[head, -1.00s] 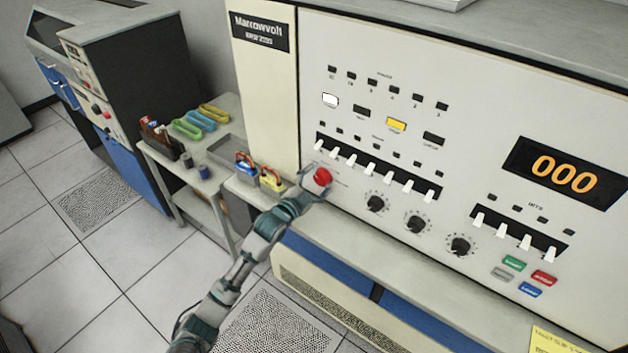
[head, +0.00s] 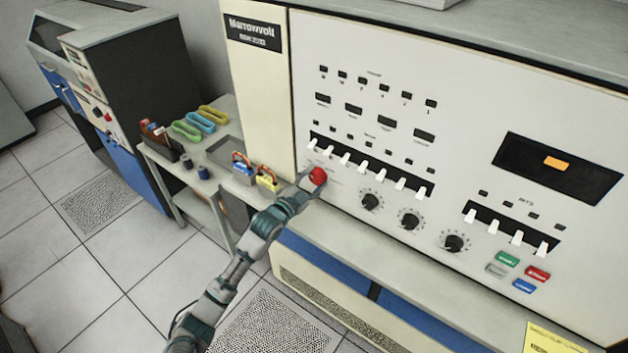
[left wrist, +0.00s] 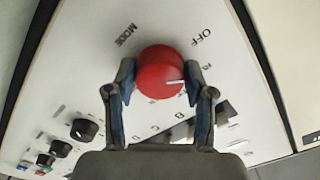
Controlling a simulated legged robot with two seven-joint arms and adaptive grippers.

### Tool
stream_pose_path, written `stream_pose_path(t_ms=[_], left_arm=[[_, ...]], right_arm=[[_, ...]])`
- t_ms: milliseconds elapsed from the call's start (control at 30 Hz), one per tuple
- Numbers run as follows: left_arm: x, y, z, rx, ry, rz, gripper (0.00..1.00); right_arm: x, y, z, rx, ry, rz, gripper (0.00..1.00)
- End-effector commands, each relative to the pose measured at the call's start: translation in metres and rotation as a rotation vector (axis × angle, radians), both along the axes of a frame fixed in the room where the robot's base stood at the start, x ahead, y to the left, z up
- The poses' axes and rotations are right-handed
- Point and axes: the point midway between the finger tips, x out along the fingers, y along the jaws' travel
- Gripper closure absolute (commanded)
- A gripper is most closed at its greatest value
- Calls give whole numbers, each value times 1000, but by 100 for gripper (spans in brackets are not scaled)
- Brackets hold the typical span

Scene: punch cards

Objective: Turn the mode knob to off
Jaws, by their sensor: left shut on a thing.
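The red mode knob (head: 318,176) sits at the left of the cream front panel. My left gripper (head: 308,183) is at it, shut on its sides. In the left wrist view the knob (left wrist: 160,72) is between the two fingers of my gripper (left wrist: 160,85). A white pointer line on its face points right. The printed word OFF (left wrist: 193,37) is at the knob's upper right and MODE (left wrist: 126,36) at its upper left. My right gripper is not in view.
Right of the knob are a row of white toggle switches (head: 365,165) and black dials (head: 371,201). The dark display (head: 558,168) shows one orange bar. A side table (head: 218,155) at left holds coloured items. Open tiled floor lies at the lower left.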

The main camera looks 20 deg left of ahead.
Motion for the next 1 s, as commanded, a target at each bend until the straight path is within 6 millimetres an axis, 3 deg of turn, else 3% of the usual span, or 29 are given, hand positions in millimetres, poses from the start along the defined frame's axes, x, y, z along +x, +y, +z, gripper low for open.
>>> stream_pose_path(t_ms=[300, 1000], left_arm=[[0, -3, 3, -125, 45, -5, 82], [0, -3, 7, -638, 218, -5, 81]], right_arm=[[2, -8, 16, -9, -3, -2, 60], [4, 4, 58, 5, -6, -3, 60]])
